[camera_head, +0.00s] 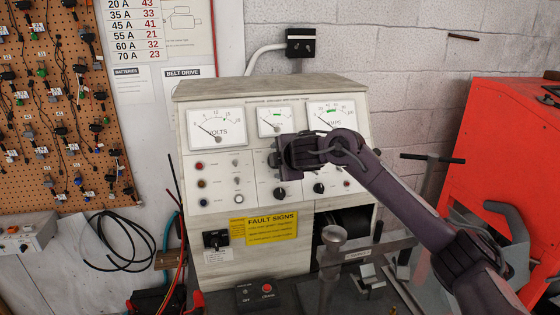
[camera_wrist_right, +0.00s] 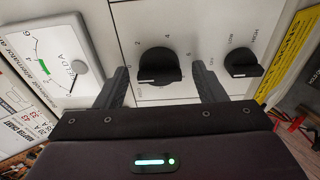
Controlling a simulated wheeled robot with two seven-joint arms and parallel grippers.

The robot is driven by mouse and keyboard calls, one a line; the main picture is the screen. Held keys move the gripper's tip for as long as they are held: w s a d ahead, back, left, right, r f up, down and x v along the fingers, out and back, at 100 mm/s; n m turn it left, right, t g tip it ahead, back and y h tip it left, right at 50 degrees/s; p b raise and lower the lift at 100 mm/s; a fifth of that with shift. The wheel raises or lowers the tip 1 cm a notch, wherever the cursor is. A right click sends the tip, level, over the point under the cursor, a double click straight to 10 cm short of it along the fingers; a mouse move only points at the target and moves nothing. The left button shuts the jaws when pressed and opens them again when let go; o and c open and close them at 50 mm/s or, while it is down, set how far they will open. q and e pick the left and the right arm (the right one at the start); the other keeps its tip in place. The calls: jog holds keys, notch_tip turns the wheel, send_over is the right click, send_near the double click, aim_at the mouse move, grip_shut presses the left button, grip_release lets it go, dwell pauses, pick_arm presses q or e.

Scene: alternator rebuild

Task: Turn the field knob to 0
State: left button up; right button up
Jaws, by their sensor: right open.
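The field knob (camera_wrist_right: 158,68) is a black round knob with a raised grip bar, on the white panel in the right wrist view. Printed scale numbers, including 2 and 4, stand around it. The bar lies roughly across the picture; its exact setting is hard to read. My right gripper (camera_wrist_right: 165,82) is open, one finger on each side of the knob, with gaps showing on both sides. In the head view my right gripper (camera_head: 278,156) is at the panel below the middle meter and hides the knob. My left gripper is not in view.
A second black knob (camera_wrist_right: 242,63) sits close beside the right finger. The field meter (camera_wrist_right: 57,55) is on the other side. The test bench (camera_head: 215,175) carries lamps, switches and more knobs (camera_head: 280,192). A red cabinet (camera_head: 510,170) stands at the right.

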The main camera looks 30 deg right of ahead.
jog(key=b+v, duration=0.1)
jog(key=v, duration=0.6)
jog(key=shift+s+b, duration=0.3)
jog(key=shift+b, duration=0.05)
jog(key=shift+r, duration=0.1)
